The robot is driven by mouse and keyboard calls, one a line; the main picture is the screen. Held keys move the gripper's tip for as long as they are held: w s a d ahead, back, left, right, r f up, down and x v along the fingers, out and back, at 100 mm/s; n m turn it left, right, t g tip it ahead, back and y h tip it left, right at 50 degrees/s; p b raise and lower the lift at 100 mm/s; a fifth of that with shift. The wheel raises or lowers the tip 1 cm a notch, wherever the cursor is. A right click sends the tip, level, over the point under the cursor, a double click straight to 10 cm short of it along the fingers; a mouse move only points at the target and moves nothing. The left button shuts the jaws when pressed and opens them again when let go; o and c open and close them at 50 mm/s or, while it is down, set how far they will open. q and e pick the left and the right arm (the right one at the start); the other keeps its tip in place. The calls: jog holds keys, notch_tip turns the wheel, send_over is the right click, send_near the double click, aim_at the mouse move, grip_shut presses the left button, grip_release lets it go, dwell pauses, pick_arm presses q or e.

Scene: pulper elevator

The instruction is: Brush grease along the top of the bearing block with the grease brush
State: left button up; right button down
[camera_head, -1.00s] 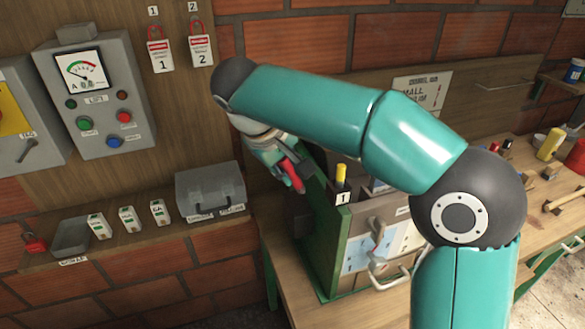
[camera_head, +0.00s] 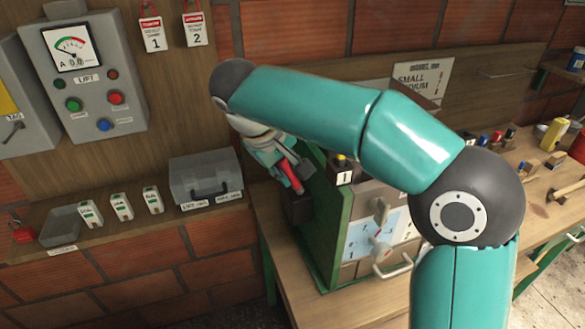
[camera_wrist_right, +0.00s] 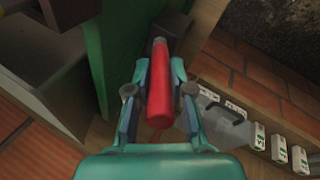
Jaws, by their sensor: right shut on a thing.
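My right gripper (camera_head: 288,170) is shut on a red handle (camera_head: 291,180), which I take to be the grease brush. The handle also shows in the right wrist view (camera_wrist_right: 159,90), between the two fingers of the gripper (camera_wrist_right: 158,88). Its bristles cannot be made out. A dark block (camera_head: 297,208), which may be the bearing block, is on the left side of the green cabinet, just below the handle. A dark block also shows beyond the handle's far end in the right wrist view (camera_wrist_right: 170,30). I cannot tell whether brush and block touch. My left gripper is out of view.
The green cabinet (camera_head: 335,240) stands close to the right of the gripper, with a holder marked 1 (camera_head: 344,176) on top. A grey box (camera_head: 205,177) sits on the wall shelf to the left. My right arm hides part of the bench behind.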

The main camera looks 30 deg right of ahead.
jog(key=shift+f+b, duration=0.4)
jog(key=shift+f, duration=0.1)
dwell(0.8)
jog(key=shift+w, duration=0.1)
jog(key=shift+w+d+r+p, duration=0.1)
jog(key=shift+w+d+p, duration=0.15)
jog(key=shift+w+p, duration=0.75)
jog(key=shift+w+d+p, duration=0.25)
jog(key=shift+w+p, duration=0.65)
jog(key=shift+w, duration=0.1)
